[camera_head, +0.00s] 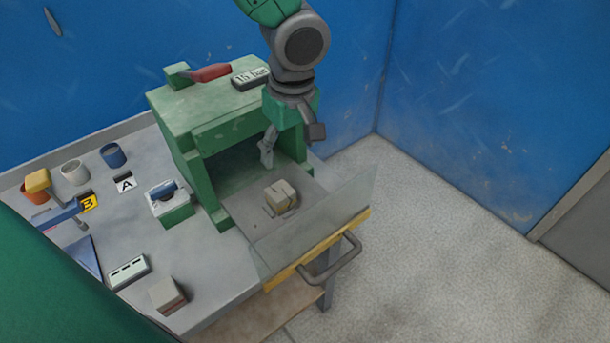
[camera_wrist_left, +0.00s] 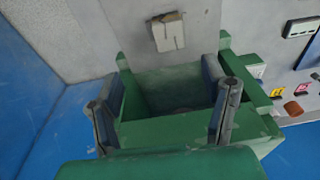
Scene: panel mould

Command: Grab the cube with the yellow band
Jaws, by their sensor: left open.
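A small beige cube (camera_head: 281,195) lies on the grey plate (camera_head: 262,222) in front of the opening of the green box-shaped machine (camera_head: 195,125). In the left wrist view the cube (camera_wrist_left: 168,34) is beyond my fingers. A second beige-grey cube (camera_head: 167,295) stands near the table's front edge, also without a visible yellow band. My left gripper (camera_head: 291,145) is open and empty, above and behind the first cube, by the machine's opening. It also shows in the left wrist view (camera_wrist_left: 166,85). My right gripper is not seen.
A clear panel (camera_head: 345,205) and a yellow edge with a grey handle (camera_head: 335,262) border the plate. A red-handled part (camera_head: 210,73) and a "15 bar" sign (camera_head: 250,78) top the machine. Cups, a dial box (camera_head: 172,205) and a white block (camera_head: 129,271) occupy the table's left.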

